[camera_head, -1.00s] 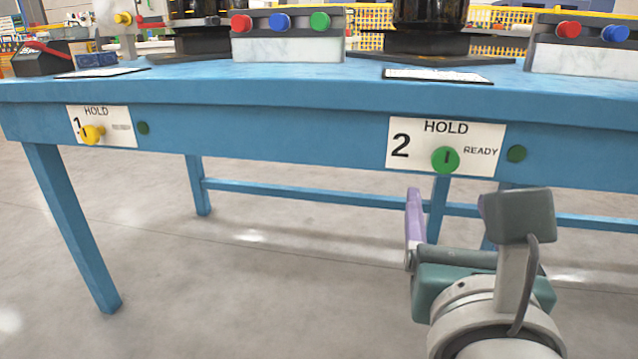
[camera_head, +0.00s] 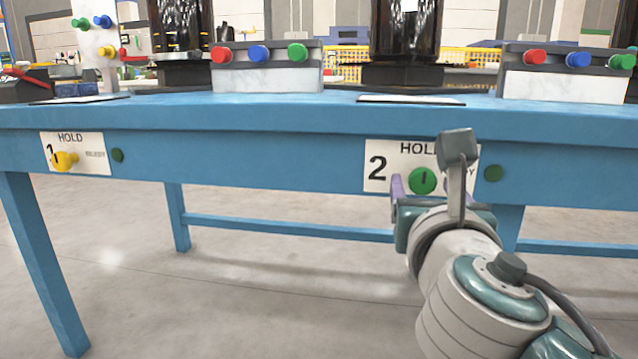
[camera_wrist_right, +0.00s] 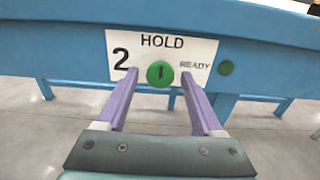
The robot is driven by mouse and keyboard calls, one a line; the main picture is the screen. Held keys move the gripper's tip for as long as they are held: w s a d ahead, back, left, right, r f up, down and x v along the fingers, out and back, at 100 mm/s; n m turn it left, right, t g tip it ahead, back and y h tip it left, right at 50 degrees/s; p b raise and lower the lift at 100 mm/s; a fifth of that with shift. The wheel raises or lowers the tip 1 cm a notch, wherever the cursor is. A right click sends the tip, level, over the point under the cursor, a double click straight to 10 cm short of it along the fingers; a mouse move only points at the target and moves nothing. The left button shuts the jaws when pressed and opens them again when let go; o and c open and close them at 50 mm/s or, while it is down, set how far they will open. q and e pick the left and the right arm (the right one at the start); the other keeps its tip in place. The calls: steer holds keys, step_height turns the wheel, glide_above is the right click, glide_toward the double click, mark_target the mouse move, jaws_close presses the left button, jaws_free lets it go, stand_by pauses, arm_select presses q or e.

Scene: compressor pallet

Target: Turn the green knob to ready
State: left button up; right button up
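The green knob (camera_head: 422,180) sits on a white plate (camera_head: 377,184) marked 2, HOLD and READY, on the front edge of the blue table. Its dark pointer line stands upright, toward HOLD. In the right wrist view the green knob (camera_wrist_right: 160,74) shows between and beyond the two purple fingers of my right gripper (camera_wrist_right: 158,84). The gripper is open, with one finger on each side of the knob in that view. Whether the fingers touch the knob I cannot tell. My left gripper is not in view.
A yellow knob (camera_head: 64,160) on plate 1 is at the left of the blue table (camera_head: 250,165). A flat dark green disc (camera_head: 494,173) is right of plate 2. Button boxes (camera_head: 265,78) and dark cylinders stand on top. The floor in front is clear.

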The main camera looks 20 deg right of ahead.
jaws_close()
stand_by(0.3)
steer(key=shift+m, duration=0.3)
steer(key=m, duration=0.8)
steer(key=m+b, duration=0.1)
steer(key=m, duration=0.4)
steer(key=shift+f+b, duration=0.1)
steer(key=shift+b, duration=0.25)
steer(key=m, duration=0.3)
steer(key=shift+b, duration=0.4)
steer(key=shift+m, duration=0.7)
